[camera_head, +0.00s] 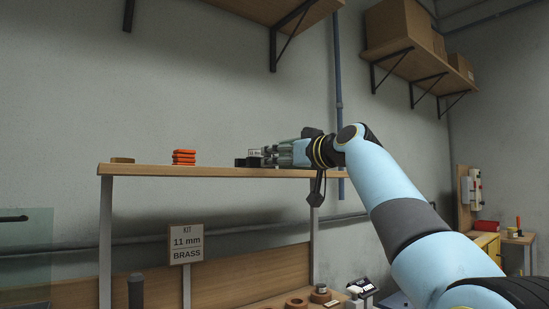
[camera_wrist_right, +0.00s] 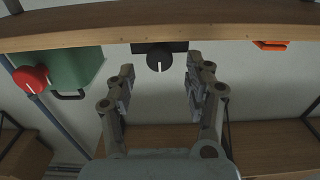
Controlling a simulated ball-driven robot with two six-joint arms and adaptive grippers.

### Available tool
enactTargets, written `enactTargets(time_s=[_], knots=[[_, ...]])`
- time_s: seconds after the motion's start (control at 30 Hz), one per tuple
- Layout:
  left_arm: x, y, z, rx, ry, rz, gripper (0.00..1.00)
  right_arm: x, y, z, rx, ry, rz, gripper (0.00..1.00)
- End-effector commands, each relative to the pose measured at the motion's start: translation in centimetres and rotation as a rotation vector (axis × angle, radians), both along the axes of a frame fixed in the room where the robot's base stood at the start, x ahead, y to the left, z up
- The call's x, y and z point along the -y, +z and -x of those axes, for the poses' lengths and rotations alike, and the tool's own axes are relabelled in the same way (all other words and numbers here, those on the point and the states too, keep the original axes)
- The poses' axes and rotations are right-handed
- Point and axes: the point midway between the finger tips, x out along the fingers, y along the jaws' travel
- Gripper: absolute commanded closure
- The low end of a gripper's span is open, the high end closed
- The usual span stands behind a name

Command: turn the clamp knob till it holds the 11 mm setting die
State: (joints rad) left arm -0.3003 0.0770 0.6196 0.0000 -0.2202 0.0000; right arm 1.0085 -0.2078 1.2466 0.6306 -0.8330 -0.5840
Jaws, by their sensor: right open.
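A small black clamp block (camera_head: 247,162) stands on the wooden shelf (camera_head: 215,172), with a tiny light label beside it too small to read. In the right wrist view the block (camera_wrist_right: 178,47) carries a round black knob (camera_wrist_right: 159,62) with a pale line. My right gripper (camera_head: 269,155) is at the clamp. In the wrist view the right gripper (camera_wrist_right: 158,77) is open, its fingers on either side of the knob's line and apart from it. I cannot make out a die in the clamp. A sign (camera_head: 187,244) reads KIT 11 mm BRASS. My left gripper is not in view.
An orange stack (camera_head: 184,157) and a flat brass-coloured piece (camera_head: 122,160) sit left on the shelf. Brown rings (camera_head: 297,302) lie on the lower bench. In the wrist view a green item (camera_wrist_right: 77,70) and a red round part (camera_wrist_right: 32,79) show at left.

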Motion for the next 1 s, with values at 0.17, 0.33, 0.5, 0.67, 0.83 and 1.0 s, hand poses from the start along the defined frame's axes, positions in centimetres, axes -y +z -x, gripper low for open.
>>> enactTargets(time_s=[0.17,0.33,0.5,0.67,0.83,1.0], knots=[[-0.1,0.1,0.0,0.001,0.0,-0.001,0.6,-1.1,0.0,-1.5,-0.001,0.001,-0.001,0.47],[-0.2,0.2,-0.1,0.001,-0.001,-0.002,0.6,-1.4,0.0,-2.0,-0.001,0.0,0.001,0.47],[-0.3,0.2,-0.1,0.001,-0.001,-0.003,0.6,-1.4,0.0,-2.0,0.0,0.0,0.0,0.47],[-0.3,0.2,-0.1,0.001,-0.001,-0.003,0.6,-1.4,-0.1,-2.0,0.0,0.0,0.0,0.6],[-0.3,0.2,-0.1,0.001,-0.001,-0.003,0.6,-1.4,-0.1,-2.0,-0.001,0.0,-0.001,0.82],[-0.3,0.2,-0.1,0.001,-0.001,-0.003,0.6,-1.4,-0.1,-2.0,-0.001,0.0,-0.001,1.0]])
